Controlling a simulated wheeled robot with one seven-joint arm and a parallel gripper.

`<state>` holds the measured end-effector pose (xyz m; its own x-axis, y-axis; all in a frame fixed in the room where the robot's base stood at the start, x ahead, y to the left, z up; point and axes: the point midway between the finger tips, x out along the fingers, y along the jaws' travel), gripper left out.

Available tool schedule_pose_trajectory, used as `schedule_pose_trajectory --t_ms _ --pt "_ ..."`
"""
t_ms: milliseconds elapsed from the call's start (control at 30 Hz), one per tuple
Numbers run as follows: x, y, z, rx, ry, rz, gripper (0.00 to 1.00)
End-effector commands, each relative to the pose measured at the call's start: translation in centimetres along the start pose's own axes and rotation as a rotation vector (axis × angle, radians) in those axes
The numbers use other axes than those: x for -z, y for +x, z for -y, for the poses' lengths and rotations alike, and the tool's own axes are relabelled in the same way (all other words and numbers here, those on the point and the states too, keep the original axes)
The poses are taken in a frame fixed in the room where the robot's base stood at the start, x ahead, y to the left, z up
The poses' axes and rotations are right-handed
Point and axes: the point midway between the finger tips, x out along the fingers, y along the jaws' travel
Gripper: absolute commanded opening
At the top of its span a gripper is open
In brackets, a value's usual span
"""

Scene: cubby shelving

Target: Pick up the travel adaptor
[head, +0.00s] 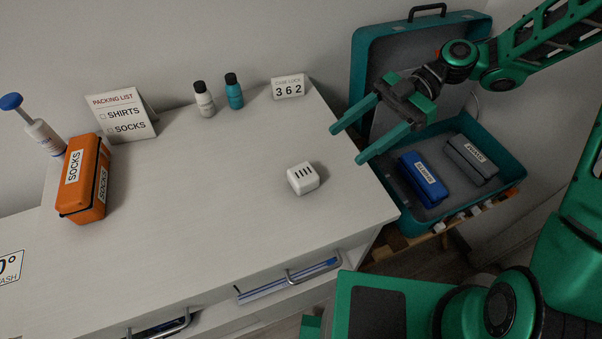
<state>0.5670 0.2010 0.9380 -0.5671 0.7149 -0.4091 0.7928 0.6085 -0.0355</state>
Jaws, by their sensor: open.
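The travel adaptor (303,178) is a small white block with dark slots on top. It sits on the white dresser top, near its right end. My gripper (345,144) is open and empty, above and to the right of the adaptor in the picture. Its two green fingers point left and down, apart from the adaptor. Nothing hides the adaptor.
An open teal suitcase (408,222) at right holds a blue pouch (423,180) and a grey pouch (471,158). An orange socks pouch (84,180), a pump bottle (43,136), a packing list card (122,117), two small bottles (234,91) and a 362 card (288,87) stand on the dresser.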

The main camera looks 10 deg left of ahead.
Motion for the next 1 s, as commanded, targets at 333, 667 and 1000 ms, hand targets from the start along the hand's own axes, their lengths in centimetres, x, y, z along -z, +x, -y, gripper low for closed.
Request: schedule_pose_trajectory --t_ms 333,667,1000 --pt "0.7 4.1 -0.1 0.011 -0.042 -0.033 0.62" --pt "0.8 6.7 0.0 0.01 -0.041 -0.031 0.62" --pt "1.0 10.8 0.1 0.009 -0.041 -0.03 0.62"
